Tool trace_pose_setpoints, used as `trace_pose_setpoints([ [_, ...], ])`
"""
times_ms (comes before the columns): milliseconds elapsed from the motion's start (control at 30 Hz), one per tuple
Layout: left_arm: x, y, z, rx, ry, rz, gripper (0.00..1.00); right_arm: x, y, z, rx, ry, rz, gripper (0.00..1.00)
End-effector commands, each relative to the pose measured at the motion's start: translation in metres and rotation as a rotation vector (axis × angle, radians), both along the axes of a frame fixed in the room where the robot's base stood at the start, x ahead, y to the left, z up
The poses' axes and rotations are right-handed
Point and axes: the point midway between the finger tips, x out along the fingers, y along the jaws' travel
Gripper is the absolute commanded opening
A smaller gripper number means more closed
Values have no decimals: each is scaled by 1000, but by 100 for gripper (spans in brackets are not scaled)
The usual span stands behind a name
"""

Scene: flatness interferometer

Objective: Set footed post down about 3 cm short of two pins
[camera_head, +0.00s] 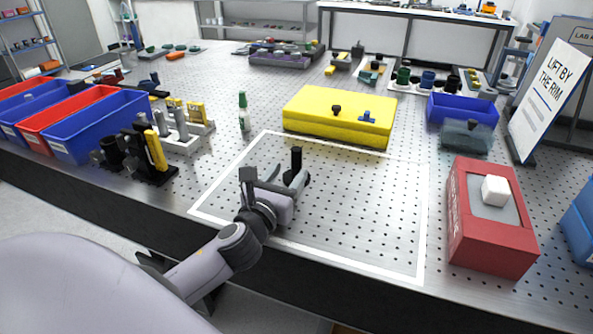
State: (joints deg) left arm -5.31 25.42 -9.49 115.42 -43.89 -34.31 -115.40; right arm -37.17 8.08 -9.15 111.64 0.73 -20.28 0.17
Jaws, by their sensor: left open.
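A black post (296,158) with a wider dark foot stands upright on the perforated metal table, inside a white outlined area. My left gripper (273,184) is open, low over the front left part of that area. Its right finger is close to the post and hides part of its foot. I cannot tell whether they touch. I cannot make out the two pins. My right gripper is out of view.
A yellow case (340,113) lies behind the outlined area (424,215), whose middle and right are clear. A green-capped bottle (243,112) stands at its back left. A red box (490,235) stands at right, black holders (135,158) at left.

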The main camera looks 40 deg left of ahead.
Motion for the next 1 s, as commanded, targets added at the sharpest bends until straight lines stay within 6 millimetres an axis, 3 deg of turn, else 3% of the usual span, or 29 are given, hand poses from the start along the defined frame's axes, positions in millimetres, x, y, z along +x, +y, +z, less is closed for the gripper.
trace_pose_setpoints([
  [400,49,11,1,-1,-1,1,54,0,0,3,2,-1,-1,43],
  [733,54,12,1,-2,-1,-1,54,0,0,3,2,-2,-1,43],
  [767,54,12,1,-2,-1,-1,47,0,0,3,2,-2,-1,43],
  [900,54,12,1,-2,-1,-1,2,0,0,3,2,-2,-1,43],
  [1000,54,12,2,-1,-3,-1,0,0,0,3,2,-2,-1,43],
])
